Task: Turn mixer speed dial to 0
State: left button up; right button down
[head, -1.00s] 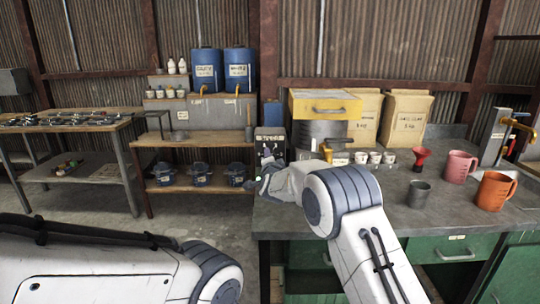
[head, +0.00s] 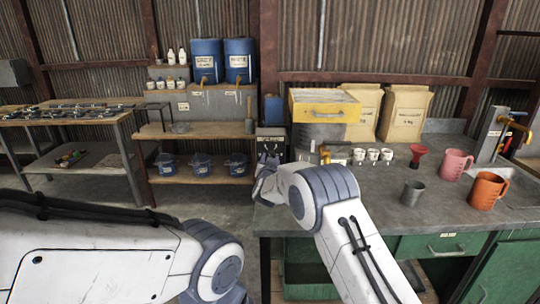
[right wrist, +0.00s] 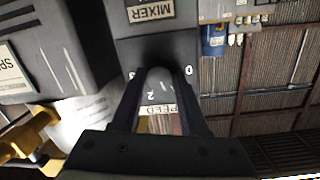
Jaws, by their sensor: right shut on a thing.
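The grey mixer box (head: 271,134) stands at the left end of the workbench, with my right gripper (head: 268,160) up against its front. In the right wrist view, which is upside down, the box shows a MIXER label (right wrist: 151,10) and a SPEED label (right wrist: 157,109). My right gripper (right wrist: 160,76) is shut on the speed dial (right wrist: 159,80), one finger on each side. A 0 mark shows beside the right finger and a 2 beneath the dial. The dial's pointer cannot be made out. My left gripper is out of view; only its arm shows.
A yellow drawer unit (head: 324,106) and paper sacks (head: 404,113) stand behind on the bench. White cups (head: 373,155), a red funnel (head: 418,157), a grey cup (head: 413,192) and pink (head: 456,165) and orange (head: 489,190) jugs are to the right.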

jog(key=n+p, duration=0.2)
jog(key=n, duration=0.4)
jog(key=shift+f+h, duration=0.15)
jog(key=shift+h, duration=0.15)
jog(key=n+p, duration=0.1)
jog(key=n, duration=0.2)
jog(key=shift+f+t, duration=0.1)
jog(key=shift+t, duration=0.2)
jog(key=shift+n, duration=2)
jog(key=shift+c, duration=2.2)
grip_release()
